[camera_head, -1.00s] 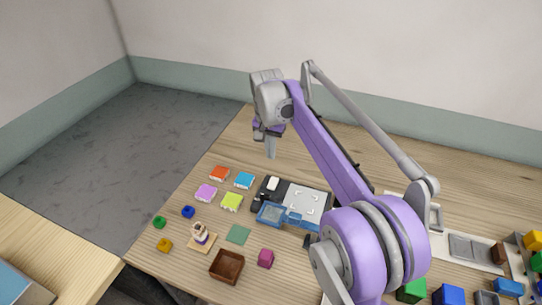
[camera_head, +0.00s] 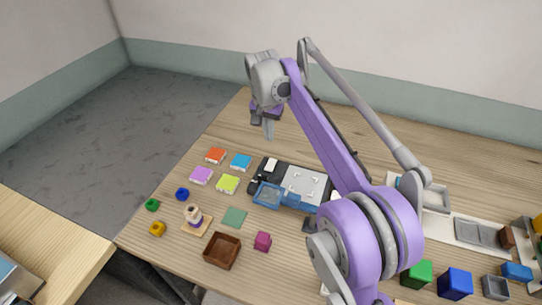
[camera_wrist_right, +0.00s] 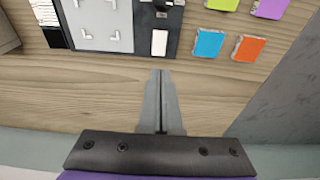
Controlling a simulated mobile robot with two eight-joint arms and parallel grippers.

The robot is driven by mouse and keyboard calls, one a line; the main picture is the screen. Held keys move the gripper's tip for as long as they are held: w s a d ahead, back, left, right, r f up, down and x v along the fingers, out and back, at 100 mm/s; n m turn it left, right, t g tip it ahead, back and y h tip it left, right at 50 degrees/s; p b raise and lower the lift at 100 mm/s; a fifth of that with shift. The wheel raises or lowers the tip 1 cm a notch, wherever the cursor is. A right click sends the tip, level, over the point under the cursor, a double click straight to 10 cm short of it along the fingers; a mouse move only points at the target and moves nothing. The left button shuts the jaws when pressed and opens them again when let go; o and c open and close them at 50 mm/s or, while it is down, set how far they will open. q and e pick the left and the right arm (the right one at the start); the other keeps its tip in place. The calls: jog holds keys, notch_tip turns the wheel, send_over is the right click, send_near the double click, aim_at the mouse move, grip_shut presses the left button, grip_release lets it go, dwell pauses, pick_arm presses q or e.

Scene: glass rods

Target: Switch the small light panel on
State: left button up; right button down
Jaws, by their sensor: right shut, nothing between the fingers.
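The light panel is a dark base with a pale grey plate (camera_head: 305,183) with corner marks and a white rocker switch (camera_head: 271,164) at its back left. I cannot tell whether the plate is lit. In the right wrist view the plate (camera_wrist_right: 98,24) is at upper left, and the switch (camera_wrist_right: 159,42) is just beyond my fingertips. My right gripper (camera_head: 268,136) is shut and empty, pointing down behind the switch and apart from it. Its closed fingers also show in the wrist view (camera_wrist_right: 160,73). My left gripper is not in view.
A clear blue piece (camera_head: 270,194) lies at the panel's front. Orange (camera_head: 215,155), blue (camera_head: 240,161), purple (camera_head: 201,175) and lime (camera_head: 228,184) tiles lie left of it. A brown box (camera_head: 222,250) and magenta block (camera_head: 262,241) are in front. Bare wood lies behind the panel.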

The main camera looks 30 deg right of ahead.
aim_at(271, 162)
jog(key=f, duration=0.3)
jog(key=d+f, duration=0.1)
jog(key=f, duration=0.3)
jog(key=w+f, duration=0.1)
jog(key=f, duration=0.2)
jog(key=shift+d+f+b, duration=0.15)
jog(key=shift+f+b, duration=0.15)
jog(key=shift+b, duration=0.05)
jog(key=shift+w, duration=0.1)
jog(key=shift+d+f, duration=0.15)
jog(key=shift+f+g+y, duration=0.1)
jog(key=shift+g+y, duration=0.2)
jog(key=shift+a, duration=0.25)
jog(key=shift+s+a, duration=0.5)
jog(key=shift+s, duration=0.05)
jog(key=shift+d+r, duration=0.1)
jog(key=shift+r, duration=0.1)
